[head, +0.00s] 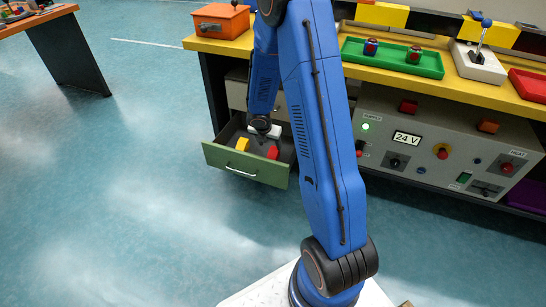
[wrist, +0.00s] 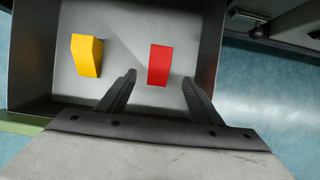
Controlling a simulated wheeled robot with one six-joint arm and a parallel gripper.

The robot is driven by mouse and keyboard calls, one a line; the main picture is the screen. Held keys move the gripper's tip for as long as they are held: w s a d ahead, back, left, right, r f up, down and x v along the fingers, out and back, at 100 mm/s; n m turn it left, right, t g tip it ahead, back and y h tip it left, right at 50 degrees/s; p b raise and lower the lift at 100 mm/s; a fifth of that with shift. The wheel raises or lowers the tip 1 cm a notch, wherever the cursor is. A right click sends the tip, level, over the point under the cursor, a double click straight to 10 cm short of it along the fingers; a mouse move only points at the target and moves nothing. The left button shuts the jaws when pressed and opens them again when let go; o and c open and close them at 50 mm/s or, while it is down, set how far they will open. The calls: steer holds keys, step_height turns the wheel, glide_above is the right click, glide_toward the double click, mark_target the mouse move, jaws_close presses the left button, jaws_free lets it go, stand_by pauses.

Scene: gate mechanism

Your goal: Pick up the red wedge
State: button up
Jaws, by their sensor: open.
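The red wedge (wrist: 159,65) lies on the floor of an open drawer, and it also shows in the head view (head: 272,153). My gripper (wrist: 160,82) is open in the wrist view, its two fingers pointing into the drawer. The wedge appears between and slightly beyond the fingertips, apart from both. I cannot tell how high the fingertips are above it.
A yellow wedge (wrist: 87,55) lies left of the red one in the same drawer. The drawer's green front (head: 245,165) and grey side walls surround them. Above is a yellow bench top (head: 400,78) with a green tray (head: 425,66) and an orange box (head: 222,21). A control panel (head: 440,150) stands right.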

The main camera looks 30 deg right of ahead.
mark_target(273, 152)
steer(key=x, duration=0.6)
steer(key=shift+x, duration=2.5)
steer(key=shift+w+d, duration=0.1)
steer(key=shift+w, duration=0.1)
steer(key=shift+c, duration=0.6)
steer(key=c, duration=1.1)
steer(key=shift+r, duration=0.15)
